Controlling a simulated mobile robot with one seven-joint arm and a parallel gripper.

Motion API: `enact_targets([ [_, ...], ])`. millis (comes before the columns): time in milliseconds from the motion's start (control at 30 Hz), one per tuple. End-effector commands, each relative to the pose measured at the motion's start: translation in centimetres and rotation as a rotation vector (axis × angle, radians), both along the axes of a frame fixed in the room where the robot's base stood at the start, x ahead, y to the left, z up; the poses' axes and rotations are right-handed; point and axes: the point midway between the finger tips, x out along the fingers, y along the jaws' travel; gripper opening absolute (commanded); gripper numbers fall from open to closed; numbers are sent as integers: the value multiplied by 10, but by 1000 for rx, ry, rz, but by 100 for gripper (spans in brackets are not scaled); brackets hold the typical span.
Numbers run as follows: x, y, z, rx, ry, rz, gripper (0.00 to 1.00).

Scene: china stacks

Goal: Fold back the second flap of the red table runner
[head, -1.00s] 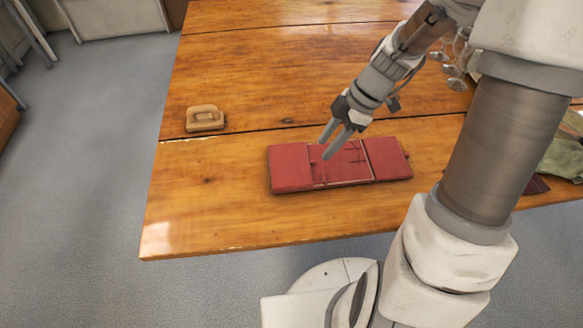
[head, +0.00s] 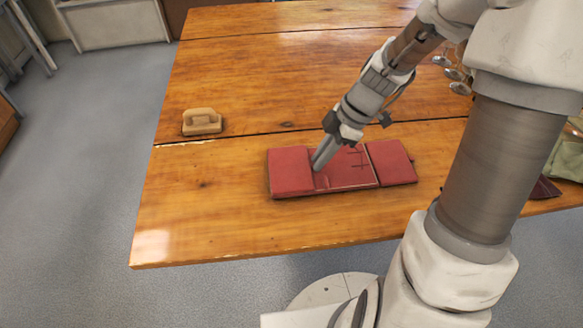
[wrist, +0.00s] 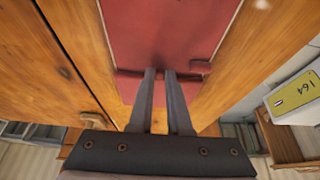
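The red table runner (head: 345,180) lies near the table's front edge, with a left panel (head: 288,170), a middle part with dark lines, and a right panel (head: 392,162). My gripper (head: 317,168) points down at the inner edge of the left panel. In the wrist view, the runner (wrist: 165,30) fills the upper middle. There the two fingertips of my gripper (wrist: 160,72) are close together at a red fold edge, with a narrow gap. They appear shut on the small tab at this edge, which they mostly hide.
A wooden block with a handle (head: 202,122) stands on the wooden table (head: 230,70) at the left. A green cloth item (head: 567,157) and a dark red item (head: 545,188) are at the right, partly behind my arm. Bare table surrounds the runner's left and front.

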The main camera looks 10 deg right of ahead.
Motion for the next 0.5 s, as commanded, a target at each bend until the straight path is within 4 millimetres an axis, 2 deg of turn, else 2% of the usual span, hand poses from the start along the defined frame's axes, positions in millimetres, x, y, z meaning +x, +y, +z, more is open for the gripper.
enact_targets([
  [167,0,1,3,-15,1,2,12],
  [500,-1,8,20,-152,2,5,12],
])
